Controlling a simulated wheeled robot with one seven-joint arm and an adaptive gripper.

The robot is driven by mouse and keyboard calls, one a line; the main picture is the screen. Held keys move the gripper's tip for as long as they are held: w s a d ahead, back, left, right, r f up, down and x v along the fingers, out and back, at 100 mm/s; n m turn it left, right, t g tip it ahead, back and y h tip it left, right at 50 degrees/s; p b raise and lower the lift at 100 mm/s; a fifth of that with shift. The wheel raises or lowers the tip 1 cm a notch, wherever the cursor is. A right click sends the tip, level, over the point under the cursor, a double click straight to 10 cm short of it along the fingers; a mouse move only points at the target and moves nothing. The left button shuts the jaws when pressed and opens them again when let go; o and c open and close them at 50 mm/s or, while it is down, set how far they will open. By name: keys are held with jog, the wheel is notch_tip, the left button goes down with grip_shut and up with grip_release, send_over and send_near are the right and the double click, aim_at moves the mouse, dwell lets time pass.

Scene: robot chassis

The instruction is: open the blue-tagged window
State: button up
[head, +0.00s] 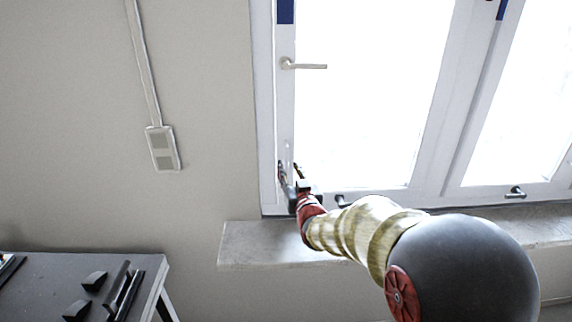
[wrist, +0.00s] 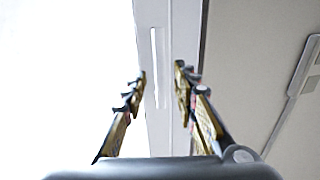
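The left window (head: 285,110) has a white frame with a blue tag (head: 286,11) at its upper left. A lever handle (head: 303,65) on its left stile points right, level. The sash looks shut, though a small gap would be hard to tell. My gripper (head: 290,167) is in front of the lower left stile, well below the handle. In the wrist view my gripper (wrist: 161,71) is open and empty. Its two fingers stand either side of the white stile (wrist: 158,100) and its narrow slot. Contact with the frame cannot be told.
A second window to the right has a blue mark (head: 501,10) at the top. Small latches (head: 515,192) sit along the bottom frame. A stone sill (head: 260,245) juts out below my arm. A grey table (head: 50,275) with black objects stands lower left. A wall socket (head: 162,148) hangs left.

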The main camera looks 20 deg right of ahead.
aim_at(286, 164)
jog(key=shift+w+d, duration=0.15)
jog(key=shift+w, duration=1)
jog(key=shift+w+d, duration=0.15)
jog(key=shift+w, duration=0.95)
jog(key=c, duration=0.3)
jog(key=c, duration=0.4)
grip_shut()
